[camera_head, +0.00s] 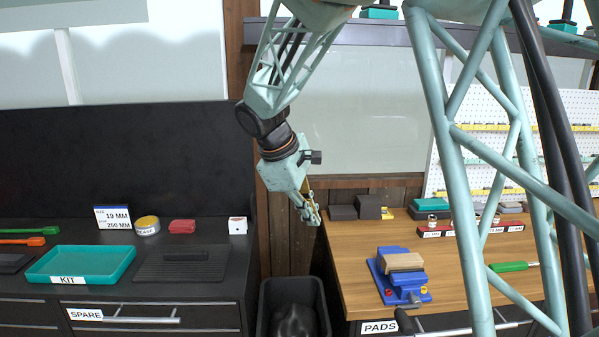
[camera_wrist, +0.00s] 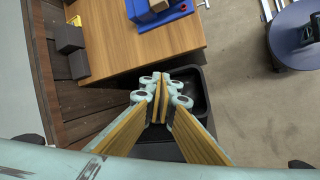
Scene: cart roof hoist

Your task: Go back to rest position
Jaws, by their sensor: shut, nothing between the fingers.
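My gripper (camera_head: 311,215) hangs from the arm in the head view, above the gap between the black cabinet and the wooden bench. In the wrist view my gripper (camera_wrist: 160,97) has its fingers together with nothing between them. It points down over the black bin (camera_head: 265,312), which also shows partly behind the fingers in the wrist view (camera_wrist: 203,98). The gripper touches nothing that I can see.
The wooden bench (camera_head: 350,272) on the right carries a blue vise (camera_head: 385,284) holding a wooden block. Dark blocks (camera_head: 343,212) stand behind it. The black cabinet on the left holds a teal KIT tray (camera_head: 121,265) and a ribbed mat (camera_head: 209,270).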

